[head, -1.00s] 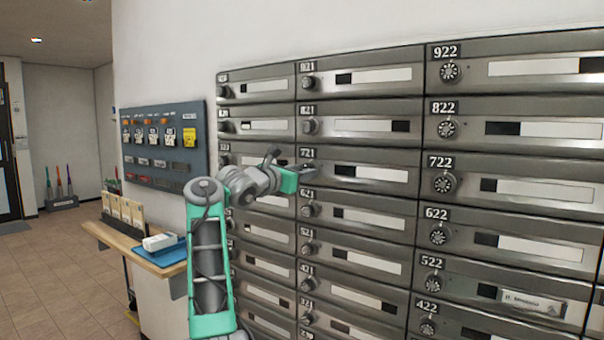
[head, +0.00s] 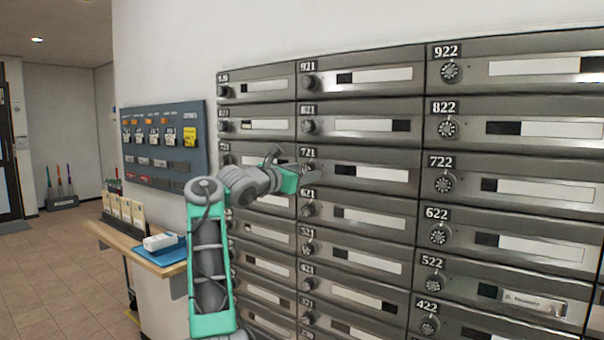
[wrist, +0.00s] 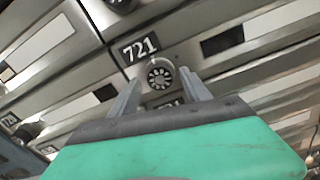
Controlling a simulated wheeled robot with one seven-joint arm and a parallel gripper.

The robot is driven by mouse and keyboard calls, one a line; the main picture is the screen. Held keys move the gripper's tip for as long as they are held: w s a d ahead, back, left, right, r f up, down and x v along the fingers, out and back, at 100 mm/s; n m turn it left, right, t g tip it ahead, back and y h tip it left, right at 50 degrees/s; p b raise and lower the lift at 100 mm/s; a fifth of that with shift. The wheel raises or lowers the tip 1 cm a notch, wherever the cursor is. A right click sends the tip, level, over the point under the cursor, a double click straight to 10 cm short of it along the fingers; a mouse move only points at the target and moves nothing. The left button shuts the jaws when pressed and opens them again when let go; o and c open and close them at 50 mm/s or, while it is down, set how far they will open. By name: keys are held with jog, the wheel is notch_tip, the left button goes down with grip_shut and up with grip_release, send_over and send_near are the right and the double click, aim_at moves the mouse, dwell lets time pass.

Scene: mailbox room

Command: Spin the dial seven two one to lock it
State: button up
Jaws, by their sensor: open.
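The 721 dial (wrist: 160,75) is a round, dark, ridged knob with a light numbered ring, below its 721 label plate (wrist: 140,47) in the wrist view. My gripper (wrist: 160,92) is open, with one finger on each side of the dial in that view. I cannot tell whether the fingers touch it. In the head view my gripper (head: 300,178) is at the 721 mailbox door (head: 370,172), just below the 721 label, and hides that dial there.
Similar doors with dials surround it, among them the 821 dial (head: 309,127) above and the 621 dial (head: 308,210) below. At the left a wooden shelf (head: 130,246) holds a blue tray (head: 160,254). Open floor (head: 65,270) lies further left.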

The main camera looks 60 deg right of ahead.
jog(key=w+a+b, duration=0.1)
jog(key=a+b, duration=0.3)
jog(key=a, duration=0.3)
jog(key=shift+a, duration=0.35)
jog(key=shift+w, duration=0.1)
